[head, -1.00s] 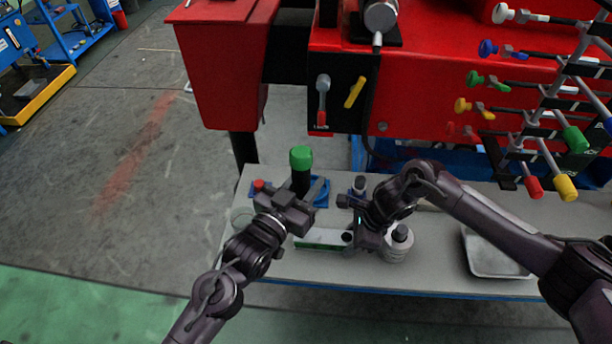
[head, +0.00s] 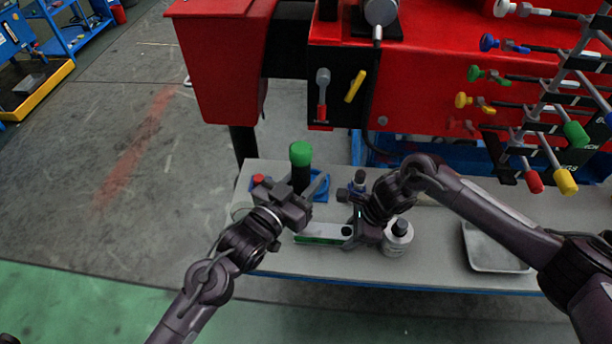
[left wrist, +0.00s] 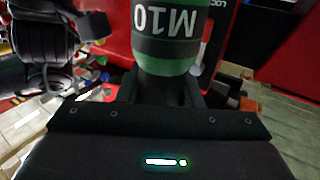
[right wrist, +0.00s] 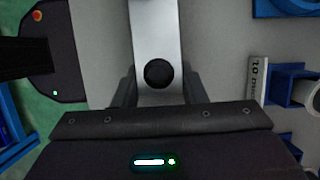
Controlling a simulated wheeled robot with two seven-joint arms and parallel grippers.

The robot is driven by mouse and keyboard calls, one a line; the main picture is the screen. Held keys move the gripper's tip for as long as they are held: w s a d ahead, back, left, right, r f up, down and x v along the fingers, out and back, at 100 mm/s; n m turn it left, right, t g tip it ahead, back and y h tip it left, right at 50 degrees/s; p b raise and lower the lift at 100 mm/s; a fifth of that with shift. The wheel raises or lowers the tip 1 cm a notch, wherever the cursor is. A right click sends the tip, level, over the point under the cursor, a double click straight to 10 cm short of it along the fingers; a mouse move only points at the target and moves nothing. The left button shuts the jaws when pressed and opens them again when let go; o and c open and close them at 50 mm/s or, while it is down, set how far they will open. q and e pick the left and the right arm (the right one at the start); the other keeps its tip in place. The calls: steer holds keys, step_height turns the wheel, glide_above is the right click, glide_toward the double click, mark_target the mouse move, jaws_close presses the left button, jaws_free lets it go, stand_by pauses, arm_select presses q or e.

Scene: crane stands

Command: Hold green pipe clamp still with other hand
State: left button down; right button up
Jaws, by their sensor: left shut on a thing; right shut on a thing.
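A black cylinder with a green cap (head: 300,153) stands upright at the back left of the bench. In the left wrist view its green and black body (left wrist: 168,40) bears the mark M10. My left gripper (head: 304,193) is shut on it, low on its black part. A flat silver bar with a green side (head: 318,235) and a black knob lies just in front. It also shows in the right wrist view (right wrist: 157,30). My right gripper (head: 354,222) is shut on this bar near the knob. I cannot tell for sure which of the two is the green pipe clamp.
A white bottle (head: 398,238) stands close right of my right gripper. A metal tray (head: 490,262) sits further right. A red-capped item (head: 259,180) is at the left end of the grey bench (head: 440,262). A rack with coloured knobs (head: 540,125) hangs at the right.

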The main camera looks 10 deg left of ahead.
arm_select(q)
steer(key=shift+f, duration=0.95)
stand_by(3.8)
steer(key=shift+r, duration=2.65)
arm_select(e)
steer(key=o, duration=1.2)
steer(key=shift+r, duration=0.1)
steer(key=v, duration=1.1)
steer(key=shift+d+r, duration=0.2)
steer(key=shift+r, duration=0.15)
